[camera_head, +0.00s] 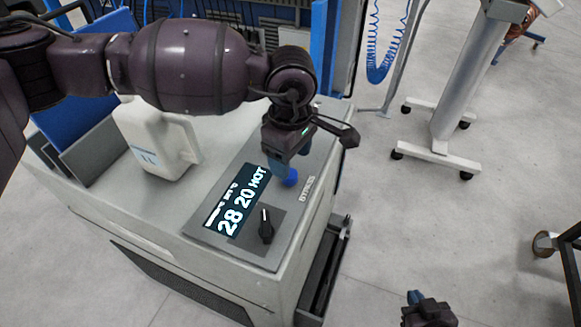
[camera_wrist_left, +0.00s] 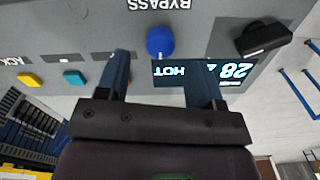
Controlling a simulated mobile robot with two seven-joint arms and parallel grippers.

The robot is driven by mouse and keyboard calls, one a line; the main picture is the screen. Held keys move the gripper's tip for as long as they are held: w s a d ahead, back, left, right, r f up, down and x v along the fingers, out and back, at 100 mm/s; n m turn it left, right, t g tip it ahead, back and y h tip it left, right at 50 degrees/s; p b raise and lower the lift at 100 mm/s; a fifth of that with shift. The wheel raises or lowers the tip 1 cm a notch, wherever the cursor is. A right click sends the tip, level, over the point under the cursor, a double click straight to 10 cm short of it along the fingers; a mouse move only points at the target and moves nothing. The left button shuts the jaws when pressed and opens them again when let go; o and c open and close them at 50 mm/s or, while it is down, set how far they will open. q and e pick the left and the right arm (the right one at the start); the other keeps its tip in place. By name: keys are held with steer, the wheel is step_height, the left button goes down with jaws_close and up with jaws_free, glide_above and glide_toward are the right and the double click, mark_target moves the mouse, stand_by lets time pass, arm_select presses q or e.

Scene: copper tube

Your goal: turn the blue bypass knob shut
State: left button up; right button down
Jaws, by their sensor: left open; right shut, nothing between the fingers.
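The blue bypass knob (camera_head: 291,178) sits on the sloping grey control panel (camera_head: 262,250) on top of the white cabinet. In the left wrist view the knob (camera_wrist_left: 160,41) is a round blue cap on a short stem, under the upside-down BYPASS label (camera_wrist_left: 158,5). My left gripper (camera_head: 281,166) is open just over it. In the left wrist view the gripper (camera_wrist_left: 160,72) has its two blue fingers apart, with the knob in line with the gap, slightly past the tips; contact cannot be told. My right gripper (camera_head: 417,298) is shut and empty at the lower right.
A lit display (camera_head: 240,202) reading 28, 20 and HOT lies beside the knob, with a black knob (camera_head: 266,227) in front. The left wrist view shows a yellow button (camera_wrist_left: 28,80) and a teal button (camera_wrist_left: 74,78). A white box (camera_head: 158,140) stands behind.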

arm_select(q)
step_height(320, 180, up, 6)
steer(key=shift+f, duration=0.1)
steer(key=shift+s, duration=0.1)
stand_by(0.6)
